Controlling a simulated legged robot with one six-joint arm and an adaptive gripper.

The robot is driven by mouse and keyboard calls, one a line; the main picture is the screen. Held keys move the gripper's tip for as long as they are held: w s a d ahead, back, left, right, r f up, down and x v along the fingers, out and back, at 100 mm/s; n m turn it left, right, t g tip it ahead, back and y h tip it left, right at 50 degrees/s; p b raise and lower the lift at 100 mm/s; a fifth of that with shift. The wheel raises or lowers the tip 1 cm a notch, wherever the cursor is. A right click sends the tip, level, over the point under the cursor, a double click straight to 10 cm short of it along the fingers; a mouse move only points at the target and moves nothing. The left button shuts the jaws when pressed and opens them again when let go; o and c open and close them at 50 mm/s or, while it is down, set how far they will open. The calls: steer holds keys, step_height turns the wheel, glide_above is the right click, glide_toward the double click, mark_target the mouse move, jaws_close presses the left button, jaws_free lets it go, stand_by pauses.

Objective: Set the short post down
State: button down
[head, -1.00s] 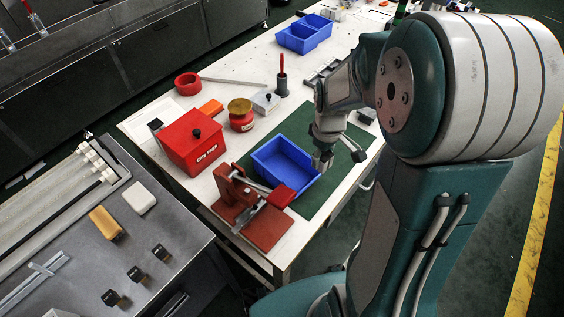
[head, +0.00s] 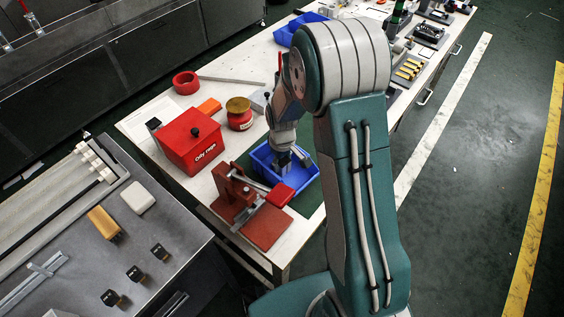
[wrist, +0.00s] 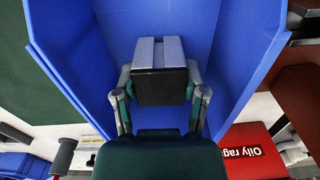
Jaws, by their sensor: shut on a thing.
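A short block-like post (wrist: 160,76), with a grey grooved top and a dark face, sits between the fingers of my gripper (wrist: 162,98) in the wrist view. My gripper is shut on it. In the head view my gripper (head: 289,162) points down into the blue bin (head: 311,175), and the post itself cannot be made out there. The wrist view shows the blue bin's walls (wrist: 75,65) around the post. I cannot tell whether the post touches the bin floor.
A red clamp fixture (head: 238,196) stands close in front of the bin. The red oily-rag box (head: 191,142) and a red pot with a yellow lid (head: 239,114) stand to the left. Another blue bin (head: 290,30) is at the back.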

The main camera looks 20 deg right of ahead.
steer(key=shift+f, duration=0.25)
steer(key=shift+c, duration=0.7)
jaws_free()
step_height(320, 180, up, 12)
steer(key=s+r+m+t, duration=0.3)
steer(key=s+r, duration=0.7)
steer(key=r, duration=0.3)
steer(key=s+r+m+t, duration=0.2)
steer(key=s+r+m, duration=0.1)
steer(key=s, duration=0.9)
steer(key=shift+s+d+r+t, duration=0.3)
steer(key=shift+d+r, duration=0.15)
steer(key=shift+r, duration=0.4)
steer(key=shift+w, duration=0.1)
